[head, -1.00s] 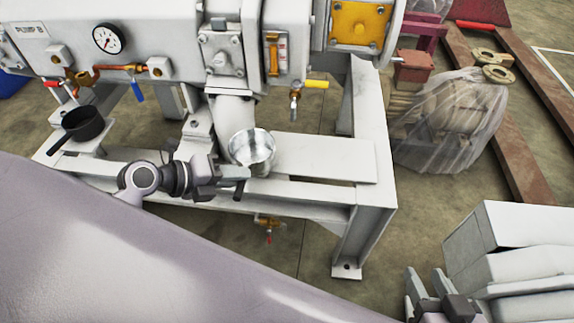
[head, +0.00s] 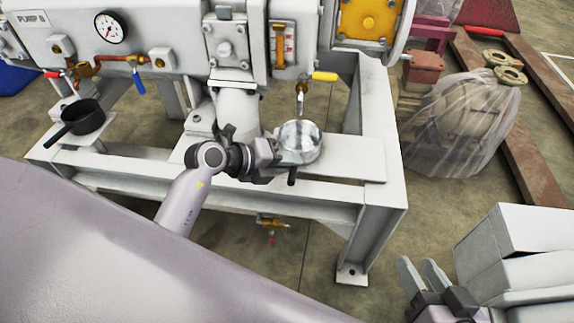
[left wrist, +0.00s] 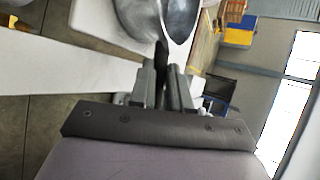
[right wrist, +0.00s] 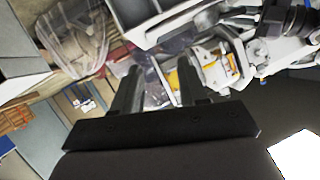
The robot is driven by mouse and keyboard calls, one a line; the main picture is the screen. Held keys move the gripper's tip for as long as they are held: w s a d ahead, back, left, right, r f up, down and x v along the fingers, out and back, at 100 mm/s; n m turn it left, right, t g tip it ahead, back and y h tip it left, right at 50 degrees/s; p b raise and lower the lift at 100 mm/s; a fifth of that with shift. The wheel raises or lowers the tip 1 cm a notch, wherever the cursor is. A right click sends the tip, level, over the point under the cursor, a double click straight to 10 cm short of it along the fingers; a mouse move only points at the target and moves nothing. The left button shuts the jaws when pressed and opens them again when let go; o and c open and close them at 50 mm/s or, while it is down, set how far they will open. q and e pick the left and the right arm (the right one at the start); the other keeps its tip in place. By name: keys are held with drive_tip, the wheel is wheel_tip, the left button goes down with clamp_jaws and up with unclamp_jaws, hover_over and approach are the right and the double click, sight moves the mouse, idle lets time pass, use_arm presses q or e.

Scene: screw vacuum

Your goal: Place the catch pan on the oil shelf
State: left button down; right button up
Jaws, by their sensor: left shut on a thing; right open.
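The silver catch pan (head: 299,146) has a black handle (head: 292,176). My left gripper (head: 277,168) is shut on that handle; the handle also shows between the fingers in the left wrist view (left wrist: 161,58). The pan is upright over the left part of a flat white plate, which looks like the oil shelf (head: 355,166), below the tap with the yellow lever (head: 301,100). I cannot tell whether the pan touches the plate. My right gripper (head: 421,273) is open and empty at the lower right, well away from the pan; its spread fingers show in the right wrist view (right wrist: 159,75).
A black pan (head: 80,118) sits on a small shelf at the left. The pump body and a white pipe (head: 238,112) stand behind my left gripper. A wrapped bundle (head: 460,120) is on the floor at the right. White boxes (head: 520,245) are beside my right gripper.

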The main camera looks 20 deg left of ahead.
use_arm(q)
drive_tip(key=c, duration=1.1)
unclamp_jaws()
drive_tip(key=shift+r, duration=0.1)
drive_tip(key=p+v, duration=0.4)
drive_tip(key=v, duration=0.8)
drive_tip(key=shift+s+p, duration=0.1)
drive_tip(key=shift+p, duration=0.25)
use_arm(e)
drive_tip(key=d, duration=0.1)
drive_tip(key=s+d+h, duration=0.1)
drive_tip(key=d+r+h, duration=0.1)
drive_tip(key=shift+s+d+n, duration=0.15)
drive_tip(key=shift+d+n, duration=0.15)
drive_tip(key=shift+n, duration=0.1)
